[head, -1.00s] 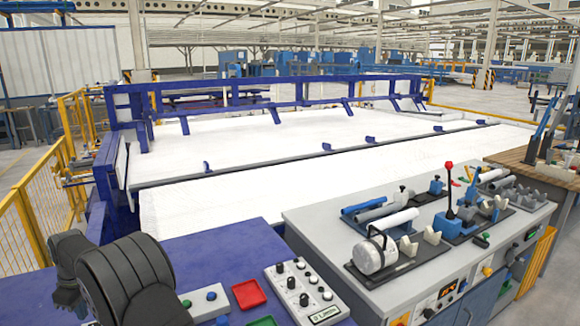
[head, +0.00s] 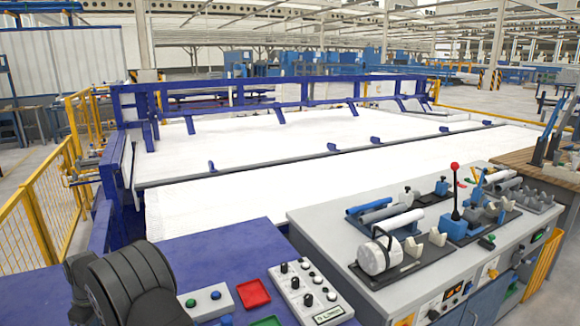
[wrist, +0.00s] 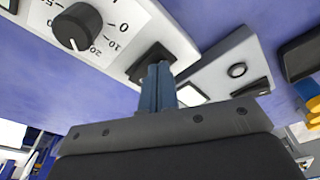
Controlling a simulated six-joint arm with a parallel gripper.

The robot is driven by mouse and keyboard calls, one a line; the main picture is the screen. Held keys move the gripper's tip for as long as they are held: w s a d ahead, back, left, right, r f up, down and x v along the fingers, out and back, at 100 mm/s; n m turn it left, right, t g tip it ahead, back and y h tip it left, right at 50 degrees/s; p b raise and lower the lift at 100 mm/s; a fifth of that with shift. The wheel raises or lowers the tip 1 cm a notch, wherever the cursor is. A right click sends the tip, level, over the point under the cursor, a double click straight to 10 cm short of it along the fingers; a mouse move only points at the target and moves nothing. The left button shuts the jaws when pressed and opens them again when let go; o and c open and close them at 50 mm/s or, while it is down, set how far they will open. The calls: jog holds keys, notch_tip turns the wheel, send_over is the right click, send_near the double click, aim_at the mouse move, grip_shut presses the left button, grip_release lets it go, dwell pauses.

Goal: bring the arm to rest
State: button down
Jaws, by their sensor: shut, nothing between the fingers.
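My gripper (wrist: 158,75) shows in the wrist view as two blue-grey fingers pressed together, with nothing between them. It is over the blue tabletop (wrist: 110,103), close to grey-white control boxes; whether it touches them I cannot tell. In the head view my black arm links fill the lower left corner, and the gripper itself is out of sight. A blue pipe (head: 369,204), a grey pipe (head: 376,216) and a white pipe (head: 398,222) lie side by side on the grey bench (head: 325,222).
A knob panel (head: 310,291), a red tray (head: 253,293) and a button box (head: 205,302) sit near my arm. The bench holds a white cylinder (head: 380,258) and a red-knobbed lever (head: 455,190). A yellow fence (head: 40,210) stands at left.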

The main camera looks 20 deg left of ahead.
jog(key=s+r+n+t+h, duration=0.1)
jog(key=r+n, duration=0.2)
jog(key=r, duration=0.3)
jog(key=s+a+r+n+t, duration=0.1)
jog(key=s+r+n+t, duration=0.1)
jog(key=r, duration=0.4)
jog(key=shift+a+n+t+h, duration=0.2)
jog(key=shift+n+t+h, duration=0.1)
jog(key=shift+n+h, duration=0.1)
dwell(0.9)
jog(key=shift+r, duration=0.1)
jog(key=w+f+m+g, duration=0.1)
jog(key=f+m, duration=0.1)
jog(key=f, duration=0.1)
jog(key=w+d+f+m+g+y, duration=0.1)
jog(key=f+m, duration=0.1)
jog(key=f, duration=0.1)
jog(key=w+f+m+g, duration=0.1)
jog(key=f, duration=0.2)
jog(key=shift+d+f+m+g+y, duration=0.25)
jog(key=shift+m+g+y, duration=0.05)
jog(key=shift+m+y, duration=0.1)
jog(key=shift+f, duration=0.85)
